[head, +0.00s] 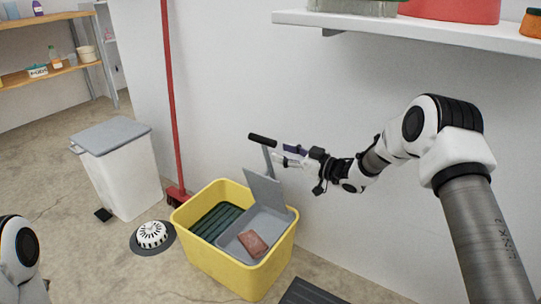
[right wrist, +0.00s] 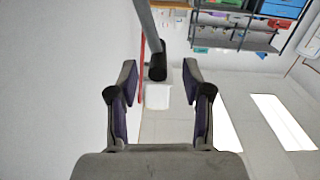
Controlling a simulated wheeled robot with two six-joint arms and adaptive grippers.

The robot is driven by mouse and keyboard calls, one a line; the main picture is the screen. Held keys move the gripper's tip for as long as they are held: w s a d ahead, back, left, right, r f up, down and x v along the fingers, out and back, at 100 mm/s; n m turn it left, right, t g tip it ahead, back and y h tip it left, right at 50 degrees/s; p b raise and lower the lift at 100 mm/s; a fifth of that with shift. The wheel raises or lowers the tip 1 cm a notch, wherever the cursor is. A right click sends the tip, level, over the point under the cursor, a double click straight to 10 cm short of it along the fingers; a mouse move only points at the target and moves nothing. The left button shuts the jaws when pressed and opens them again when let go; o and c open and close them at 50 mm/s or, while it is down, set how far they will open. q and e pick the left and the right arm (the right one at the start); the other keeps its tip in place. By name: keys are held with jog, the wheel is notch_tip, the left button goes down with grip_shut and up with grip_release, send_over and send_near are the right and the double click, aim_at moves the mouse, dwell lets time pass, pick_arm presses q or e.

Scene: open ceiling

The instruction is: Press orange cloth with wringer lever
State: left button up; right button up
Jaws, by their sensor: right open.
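The orange cloth (head: 253,244) looks reddish and folded, and lies in the grey wringer tray (head: 232,243) of the yellow bucket (head: 226,263). The wringer lever (head: 269,160) rises from the grey press plate (head: 264,188), which is tilted up. Its black grip (head: 262,140) is at the top. My right gripper (head: 284,155) is beside the lever's upper part, just right of it. In the right wrist view the open fingers (right wrist: 158,90) have the lever's black grip (right wrist: 159,62) ahead between them. I cannot tell whether they touch. Only part of my left arm shows at the lower left.
A wall shelf (head: 420,30) hangs above my right arm. A dark mat (head: 312,292) lies at the lower right.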

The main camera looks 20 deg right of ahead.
aim_at(264, 140)
jog(key=shift+n, duration=0.4)
jog(key=b+x, duration=0.1)
jog(key=x, duration=0.1)
jog(key=r+b+x, duration=0.1)
jog(key=x, duration=0.1)
jog(key=b+x, duration=0.1)
jog(key=x, duration=0.2)
jog(key=shift+w+r, duration=0.15)
jog(key=shift+r, duration=0.15)
jog(key=shift+w+a+r, duration=0.2)
jog(key=shift+w, duration=0.05)
grip_shut()
